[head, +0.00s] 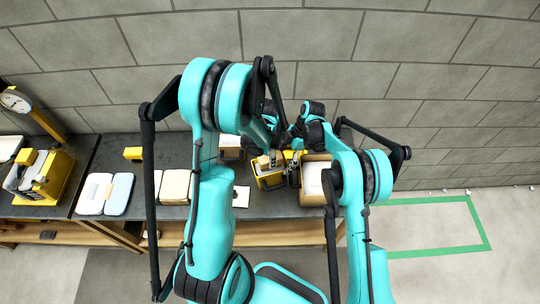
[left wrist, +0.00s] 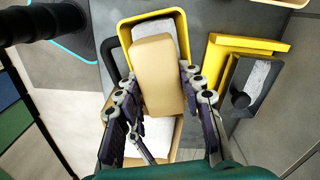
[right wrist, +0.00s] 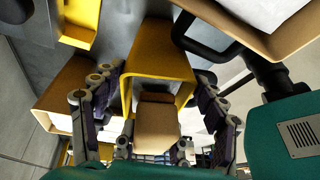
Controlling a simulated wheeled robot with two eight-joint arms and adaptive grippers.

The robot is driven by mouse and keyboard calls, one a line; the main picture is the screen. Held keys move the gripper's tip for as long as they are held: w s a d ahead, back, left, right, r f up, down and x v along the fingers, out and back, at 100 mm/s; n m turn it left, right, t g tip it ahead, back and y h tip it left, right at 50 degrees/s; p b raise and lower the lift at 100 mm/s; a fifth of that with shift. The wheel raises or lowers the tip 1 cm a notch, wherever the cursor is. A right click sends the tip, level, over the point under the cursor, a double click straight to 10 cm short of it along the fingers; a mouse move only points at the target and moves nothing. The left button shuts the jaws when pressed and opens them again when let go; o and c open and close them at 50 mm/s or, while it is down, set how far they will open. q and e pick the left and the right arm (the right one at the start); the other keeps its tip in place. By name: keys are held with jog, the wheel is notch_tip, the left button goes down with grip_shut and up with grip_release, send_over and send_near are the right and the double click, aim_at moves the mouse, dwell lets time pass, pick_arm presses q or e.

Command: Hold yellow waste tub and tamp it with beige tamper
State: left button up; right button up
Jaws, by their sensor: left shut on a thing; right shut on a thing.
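The yellow waste tub (head: 270,181) stands on the dark bench near the middle of the head view. It shows in the left wrist view (left wrist: 183,28) with pale material inside. The beige tamper (left wrist: 158,72) is a plain block, between the fingers of my left gripper (left wrist: 160,95), over the tub's opening. Whether it touches the contents I cannot tell. My left gripper is shut on it. My right gripper (right wrist: 160,95) has its fingers on either side of the tub (right wrist: 158,52) and is shut on it; the contact is partly hidden. The tamper also shows there (right wrist: 157,125).
An open beige box (head: 315,184) with white contents stands close to the tub's right. A yellow bin (head: 62,176) and a dial scale (head: 15,101) are at the left. Pale pads (head: 105,193) lie on the bench. A block wall is behind.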

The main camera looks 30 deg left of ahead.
pick_arm(q)
jog(key=shift+f, duration=0.55)
dwell(0.4)
jog(key=shift+r, duration=3.5)
jog(key=shift+f, duration=2.05)
jog(key=shift+f, duration=0.1)
jog(key=shift+f, duration=1.4)
